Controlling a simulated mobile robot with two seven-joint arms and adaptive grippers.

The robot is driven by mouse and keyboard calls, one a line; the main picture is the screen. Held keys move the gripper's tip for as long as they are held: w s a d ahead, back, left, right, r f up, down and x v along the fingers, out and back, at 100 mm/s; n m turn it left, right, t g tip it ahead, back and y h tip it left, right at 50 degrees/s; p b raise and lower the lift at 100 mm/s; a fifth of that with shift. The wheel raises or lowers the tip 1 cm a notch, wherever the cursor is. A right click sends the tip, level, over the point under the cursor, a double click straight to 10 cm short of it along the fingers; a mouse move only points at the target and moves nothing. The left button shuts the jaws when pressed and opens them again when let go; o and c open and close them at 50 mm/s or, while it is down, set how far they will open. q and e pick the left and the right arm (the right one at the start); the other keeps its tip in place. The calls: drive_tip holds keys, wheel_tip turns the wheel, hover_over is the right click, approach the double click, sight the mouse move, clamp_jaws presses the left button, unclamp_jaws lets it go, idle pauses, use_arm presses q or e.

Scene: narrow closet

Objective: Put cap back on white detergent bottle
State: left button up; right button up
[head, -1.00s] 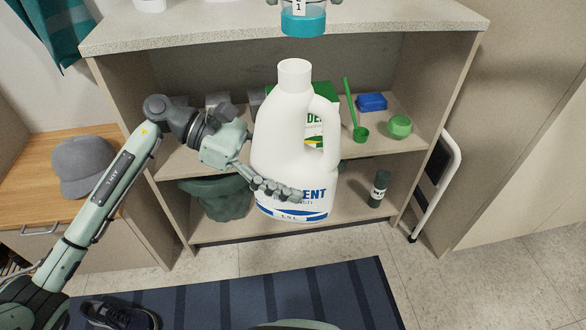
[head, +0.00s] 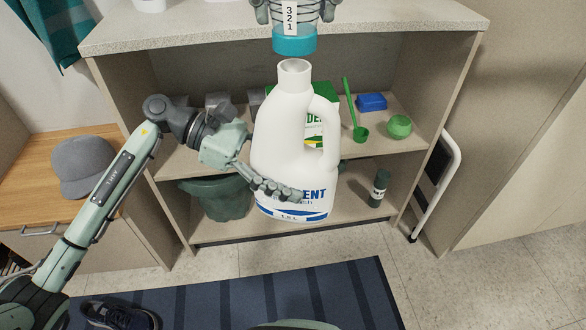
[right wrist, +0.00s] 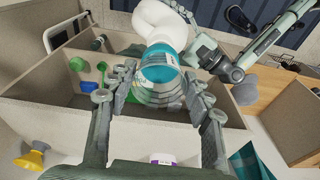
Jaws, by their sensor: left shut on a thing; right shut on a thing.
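The white detergent bottle (head: 290,150) hangs upright in front of the shelf, its open neck facing up. My left gripper (head: 275,188) is shut on the bottle's lower body. The cap (head: 294,40), clear with marked numbers and a teal lower band, is above the bottle's neck with a small gap in the head view. My right gripper (head: 296,10) is shut on the cap, one finger on each side. In the right wrist view the cap (right wrist: 160,75) sits between the fingers of my right gripper (right wrist: 162,95), with the white bottle (right wrist: 160,28) beyond it.
The shelf unit (head: 440,60) behind holds a green scoop (head: 360,133), a blue block (head: 371,102), a green round item (head: 400,126), a dark bin (head: 217,198) and a dark can (head: 378,188). A grey cap hat (head: 83,166) lies on the wooden cabinet at left.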

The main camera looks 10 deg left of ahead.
sight(295, 30)
drive_tip(key=shift+f, duration=0.45)
drive_tip(key=shift+s+f, duration=0.1)
idle(0.4)
drive_tip(key=shift+f, duration=0.8)
drive_tip(key=shift+f, duration=0.55)
